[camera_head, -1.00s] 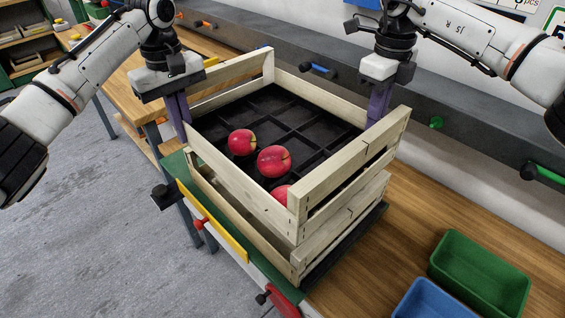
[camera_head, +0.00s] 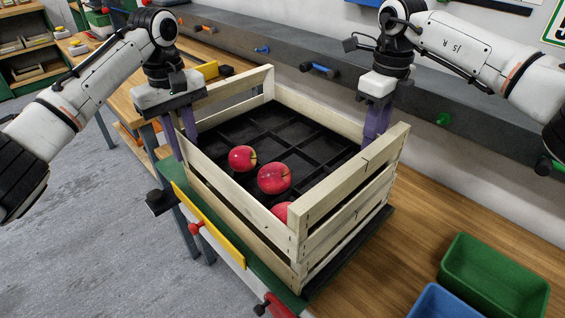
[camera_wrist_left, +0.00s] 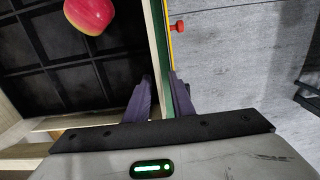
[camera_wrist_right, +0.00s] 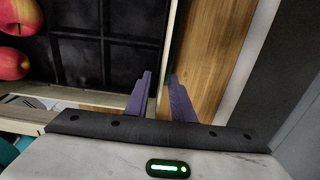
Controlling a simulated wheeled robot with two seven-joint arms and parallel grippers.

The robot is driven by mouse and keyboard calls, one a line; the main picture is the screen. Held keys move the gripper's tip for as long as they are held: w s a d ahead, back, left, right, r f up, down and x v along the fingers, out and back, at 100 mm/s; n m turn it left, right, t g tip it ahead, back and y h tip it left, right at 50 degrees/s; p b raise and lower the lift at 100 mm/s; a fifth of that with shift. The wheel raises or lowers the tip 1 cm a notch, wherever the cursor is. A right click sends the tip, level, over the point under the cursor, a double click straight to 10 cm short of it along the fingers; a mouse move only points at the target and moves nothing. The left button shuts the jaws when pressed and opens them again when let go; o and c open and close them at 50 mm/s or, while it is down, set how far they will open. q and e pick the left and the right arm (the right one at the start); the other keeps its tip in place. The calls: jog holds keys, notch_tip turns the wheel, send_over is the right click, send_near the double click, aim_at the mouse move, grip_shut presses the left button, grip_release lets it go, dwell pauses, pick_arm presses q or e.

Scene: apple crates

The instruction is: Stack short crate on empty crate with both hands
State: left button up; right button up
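The short crate (camera_head: 352,191), pale wood with a black divided floor and a few red apples (camera_head: 273,178), sits squarely on the lower crate (camera_head: 345,236). The lower crate's inside is hidden. My left gripper (camera_head: 182,137) is open at the short crate's left wall, and its fingers (camera_wrist_left: 160,98) straddle that wall with a gap in the left wrist view. My right gripper (camera_head: 377,122) is open at the opposite wall. Its fingers (camera_wrist_right: 159,95) stand apart on either side of the rim in the right wrist view.
The stack stands on a dark base (camera_head: 345,258) on the wooden bench (camera_head: 400,240), near its green and yellow front edge. A green bin (camera_head: 495,275) and a blue bin (camera_head: 435,303) are at the lower right. A grey ledge (camera_head: 300,65) runs behind.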

pick_arm(q)
notch_tip(320, 180, up, 12)
jog(key=shift+f, duration=0.1)
pick_arm(e)
notch_tip(320, 180, up, 12)
dwell(0.8)
dwell(0.4)
